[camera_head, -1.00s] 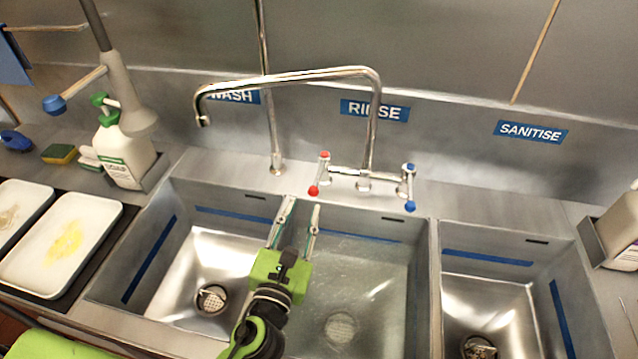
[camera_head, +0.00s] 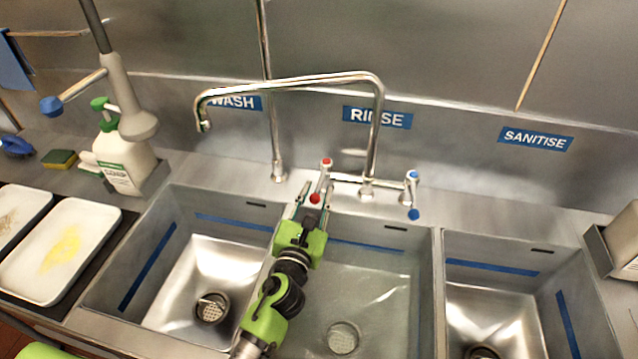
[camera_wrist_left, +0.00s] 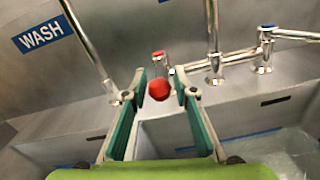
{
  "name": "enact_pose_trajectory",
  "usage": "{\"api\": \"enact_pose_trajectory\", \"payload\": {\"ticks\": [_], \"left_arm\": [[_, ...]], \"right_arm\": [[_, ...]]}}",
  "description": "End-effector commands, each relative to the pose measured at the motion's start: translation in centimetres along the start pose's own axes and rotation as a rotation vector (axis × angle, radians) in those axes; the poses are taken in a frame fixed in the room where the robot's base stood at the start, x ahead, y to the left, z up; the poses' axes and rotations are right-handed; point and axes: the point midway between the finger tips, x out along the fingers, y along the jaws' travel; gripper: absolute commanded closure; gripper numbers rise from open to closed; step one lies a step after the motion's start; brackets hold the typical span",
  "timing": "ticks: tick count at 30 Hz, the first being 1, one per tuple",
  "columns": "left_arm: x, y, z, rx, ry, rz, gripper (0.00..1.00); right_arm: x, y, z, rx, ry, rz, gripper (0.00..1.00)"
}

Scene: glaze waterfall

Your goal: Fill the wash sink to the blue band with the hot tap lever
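The wash sink (camera_head: 185,290) is the left basin, with a blue band (camera_head: 150,265) on its walls. I see no water in it, and a round drain fitting (camera_head: 211,308) shows on its floor. The swan-neck spout (camera_head: 203,112) points over this side, with no stream visible. The hot tap lever (camera_head: 325,174) has a red ball end (camera_head: 315,198). My left gripper (camera_head: 315,205) is open at the lever. In the left wrist view the red ball (camera_wrist_left: 159,89) shows between the parted fingertips (camera_wrist_left: 165,88); contact cannot be told. My right gripper is out of view.
The cold lever (camera_head: 412,195), blue-tipped, stands right of the hot one. The rinse sink (camera_head: 375,300) appears to hold water; the sanitise sink (camera_head: 500,300) is at right. A spray arm (camera_head: 125,90) hangs at left near a soap bottle (camera_head: 125,160) and trays (camera_head: 60,250).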

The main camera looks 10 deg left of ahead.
Motion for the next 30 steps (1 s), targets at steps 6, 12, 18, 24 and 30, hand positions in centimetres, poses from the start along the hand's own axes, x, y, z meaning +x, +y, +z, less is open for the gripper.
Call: {"api": "enact_pose_trajectory", "payload": {"ticks": [6, 12, 18, 24, 30], "left_arm": [[2.4, 0.0, 0.0, -0.001, 0.0, 0.0, 0.74], [2.9, 0.0, -0.1, -0.001, 0.001, 0.0, 0.74], [2.8, 0.0, -0.1, 0.0, 0.001, 0.0, 0.84], [2.8, 0.0, -0.1, 0.0, 0.0, 0.0, 1.0], [2.8, 0.1, 0.0, 0.003, -0.002, -0.012, 1.0]], "right_arm": [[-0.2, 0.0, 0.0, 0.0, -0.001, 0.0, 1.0], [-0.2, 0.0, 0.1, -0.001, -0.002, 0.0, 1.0], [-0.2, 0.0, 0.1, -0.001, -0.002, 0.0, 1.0], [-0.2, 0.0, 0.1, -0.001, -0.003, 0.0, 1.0], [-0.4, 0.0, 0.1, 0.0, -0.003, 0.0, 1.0]]}}
